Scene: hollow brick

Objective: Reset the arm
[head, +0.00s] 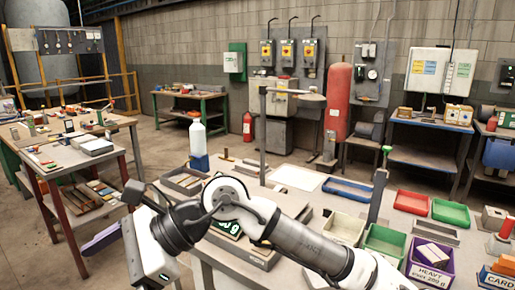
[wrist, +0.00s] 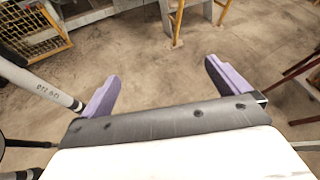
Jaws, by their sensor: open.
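My gripper (wrist: 161,72) is open, with its two purple fingers spread wide apart and nothing between them. In the head view one purple finger of my gripper (head: 102,239) shows at the lower left, off the near left edge of the work table (head: 207,258) and apart from the side bench (head: 78,160). My arm is bent and stretches from the lower right across the front of the table to the white hand at the lower left. The other finger is hidden in the head view.
A grey post (head: 377,195) stands near the arm. Floor between table and side bench is clear.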

